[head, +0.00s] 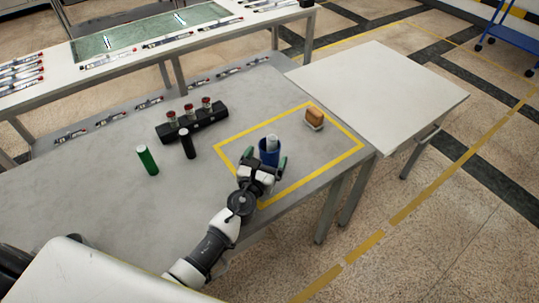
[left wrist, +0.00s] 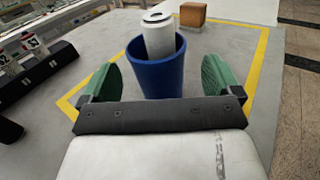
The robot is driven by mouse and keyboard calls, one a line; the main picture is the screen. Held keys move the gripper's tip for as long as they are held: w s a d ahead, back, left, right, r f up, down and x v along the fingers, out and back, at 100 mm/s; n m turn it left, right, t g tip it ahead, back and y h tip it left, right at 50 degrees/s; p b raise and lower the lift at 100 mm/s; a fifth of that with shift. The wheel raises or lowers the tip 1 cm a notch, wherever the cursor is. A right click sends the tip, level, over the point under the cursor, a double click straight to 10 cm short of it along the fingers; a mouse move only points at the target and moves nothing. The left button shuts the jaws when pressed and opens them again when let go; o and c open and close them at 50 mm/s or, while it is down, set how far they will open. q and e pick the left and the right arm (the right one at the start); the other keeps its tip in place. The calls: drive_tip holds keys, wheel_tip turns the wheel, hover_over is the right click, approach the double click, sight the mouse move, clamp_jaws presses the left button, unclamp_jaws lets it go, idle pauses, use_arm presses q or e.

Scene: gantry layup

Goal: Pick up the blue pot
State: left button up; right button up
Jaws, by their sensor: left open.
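The blue pot (head: 265,155) stands inside the yellow taped rectangle on the grey table, with a white-grey cylinder (head: 272,141) sticking up out of it. In the left wrist view the blue pot (left wrist: 155,72) is upright, and the cylinder (left wrist: 158,36) leans slightly in it. My left gripper (head: 263,166) is open at the pot. Its green fingers (left wrist: 160,80) are on either side of the pot, with a visible gap on each side. The pot's lower part is hidden behind the gripper. My right gripper is not in view.
An orange-brown block (head: 314,116) stands behind the pot, inside the yellow outline. A black rack (head: 192,123) with red-topped jars, a black cylinder (head: 188,144) and a green cylinder (head: 147,160) stand to the left. A white table (head: 385,90) adjoins at right.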

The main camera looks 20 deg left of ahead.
sight(265, 156)
use_arm(q)
drive_tip(key=w, duration=0.4)
drive_tip(key=shift+s+a+r, duration=0.1)
drive_tip(key=shift+s, duration=0.1)
drive_tip(key=shift+c, duration=0.9)
drive_tip(key=c, duration=0.7)
drive_tip(key=shift+c, duration=0.5)
drive_tip(key=shift+r, duration=0.1)
